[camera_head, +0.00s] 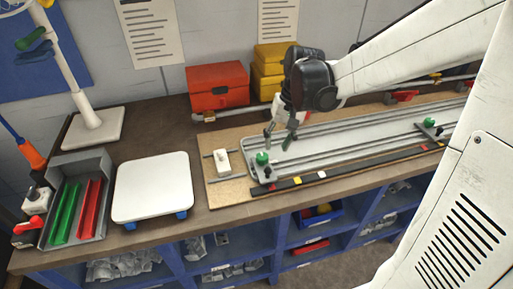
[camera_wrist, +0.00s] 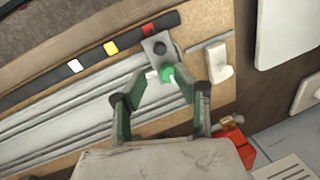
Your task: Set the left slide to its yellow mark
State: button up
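The left slide (camera_head: 262,169) is a small grey plate with a round green knob (camera_head: 262,158), at the left end of a long grey rail track (camera_head: 345,134). In the wrist view the left slide (camera_wrist: 156,45) is beside the red mark (camera_wrist: 148,28); the yellow mark (camera_wrist: 111,48) lies farther left along the black strip. My gripper (camera_head: 278,146) is open, its fingers pointing down near the knob. In the wrist view the knob (camera_wrist: 167,73) shows between the fingertips, and I see no firm contact. The right slide (camera_head: 430,123) stands far along the track.
The black strip (camera_head: 345,168) also carries a white mark (camera_head: 322,174). A white block (camera_head: 222,162) sits left of the track. Red (camera_head: 218,87) and yellow (camera_head: 272,58) boxes stand behind. A white-topped platform (camera_head: 152,187) and a grey tray (camera_head: 78,203) are left.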

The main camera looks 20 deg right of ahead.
aim_at(269, 168)
jog(key=f, duration=0.4)
jog(key=a+f, duration=0.1)
jog(key=f, duration=0.3)
jog(key=a+f, duration=0.1)
jog(key=f, duration=0.3)
jog(key=shift+w+a, duration=0.15)
jog(key=shift+w, duration=0.05)
jog(key=shift+c, duration=0.5)
grip_shut()
